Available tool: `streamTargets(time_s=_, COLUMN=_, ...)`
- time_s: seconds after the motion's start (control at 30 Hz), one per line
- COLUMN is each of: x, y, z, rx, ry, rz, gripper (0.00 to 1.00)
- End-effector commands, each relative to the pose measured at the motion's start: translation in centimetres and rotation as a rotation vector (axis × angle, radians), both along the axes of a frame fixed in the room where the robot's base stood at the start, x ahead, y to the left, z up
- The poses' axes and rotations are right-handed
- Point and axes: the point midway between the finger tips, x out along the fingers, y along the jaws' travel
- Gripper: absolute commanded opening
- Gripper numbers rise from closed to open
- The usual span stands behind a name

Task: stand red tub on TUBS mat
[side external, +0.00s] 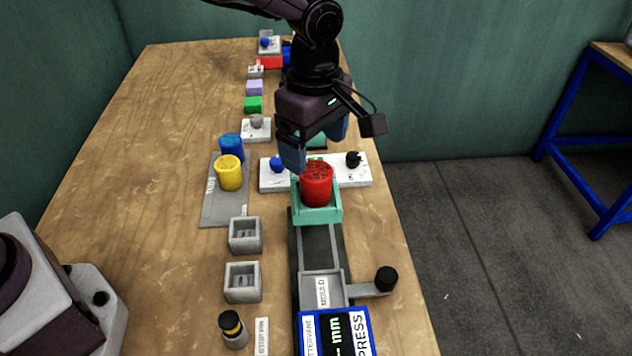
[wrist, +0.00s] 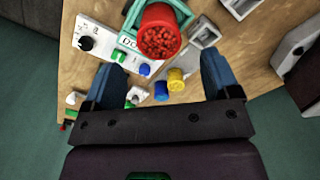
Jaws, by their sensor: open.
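The red tub (side external: 317,186) stands upright in a teal holder (side external: 318,215) at the far end of the press slide. In the wrist view the red tub (wrist: 160,40) shows red grains inside its open top. My gripper (side external: 315,148) is open and empty, just above and behind the tub. In the wrist view its blue fingers (wrist: 162,70) are spread wide, with the tub beyond them. The grey lettered mat (side external: 213,212) lies left of the holder. A blue tub (side external: 231,147) and a yellow tub (side external: 229,172) stand on its far and middle parts; its near end is bare.
A white control panel (side external: 270,181) with knobs runs behind the holder. Two grey square cups (side external: 244,235) stand left of the slide (side external: 318,247). The press display (side external: 335,333) is at the front, with a black knob (side external: 386,279) beside the slide. The table's left side is clear.

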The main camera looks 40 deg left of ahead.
Motion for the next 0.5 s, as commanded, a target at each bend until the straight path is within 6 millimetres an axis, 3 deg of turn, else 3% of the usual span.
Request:
streamTargets(time_s=0.1, x=0.0, y=0.0, z=-1.9, rx=0.001, ry=0.002, rz=0.0, gripper=0.82)
streamTargets(time_s=0.33, x=0.0, y=0.0, z=-3.6, rx=0.001, ry=0.001, rz=-0.001, gripper=0.82)
streamTargets(time_s=0.5, x=0.0, y=-0.1, z=-6.2, rx=0.0, ry=0.003, rz=-0.003, gripper=0.82)
